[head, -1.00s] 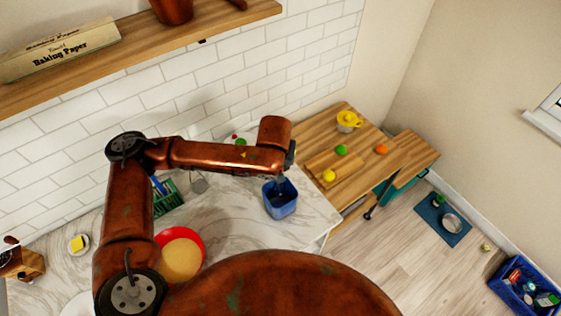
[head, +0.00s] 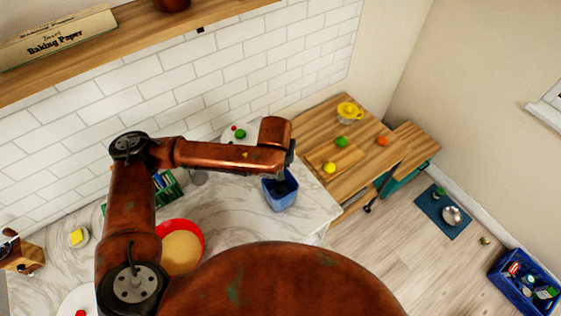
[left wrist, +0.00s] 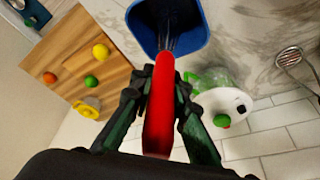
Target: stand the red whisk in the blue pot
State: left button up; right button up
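The blue pot (head: 281,200) stands on the marble counter near its right end. It also shows at the top of the left wrist view (left wrist: 199,38). The red whisk (left wrist: 160,105) has its wires pointing into the pot's opening and its red handle toward the wrist camera. My left gripper (left wrist: 163,78) has a finger against each side of the handle and appears shut on it. In the head view my left gripper (head: 284,175) is over the pot, largely hidden by the arm, and the whisk cannot be made out. My right gripper is not in view.
A red bowl (head: 198,235) and a green rack (head: 168,188) stand left of the pot. A whitish board with a green item (head: 240,134) lies behind. A wooden table (head: 355,120) with fruit and a yellow juicer (head: 348,111) is at the right.

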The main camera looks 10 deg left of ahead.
pick_arm(q)
jog(key=o, duration=0.5)
jog(key=v, duration=1.2)
jog(key=shift+a, duration=0.1)
dwell(0.6)
